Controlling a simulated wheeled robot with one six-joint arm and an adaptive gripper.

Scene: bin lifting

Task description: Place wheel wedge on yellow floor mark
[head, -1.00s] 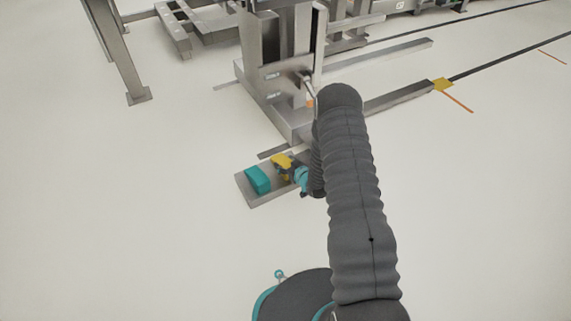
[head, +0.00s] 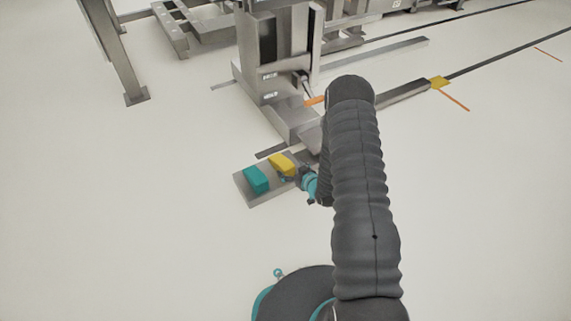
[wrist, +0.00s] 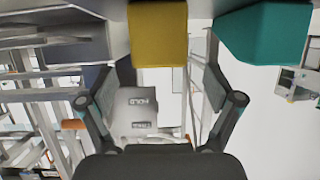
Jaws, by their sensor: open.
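Two wedge-shaped blocks sit side by side on a low grey tray (head: 263,199) on the floor: a yellow one (head: 281,164) and a teal one (head: 256,180). I cannot tell which is the wheel wedge meant. My gripper (head: 301,178) is just right of the yellow block, partly hidden by my arm. In the wrist view my gripper (wrist: 160,82) is open and empty, with the yellow block (wrist: 158,35) ahead between its fingers and the teal block (wrist: 265,32) to the right.
A grey metal lifting column (head: 282,60) stands just behind the tray, with an orange part (head: 315,101) near my arm. A metal leg (head: 122,60) stands at upper left. Rails run to the upper right. The pale floor at left and right is clear.

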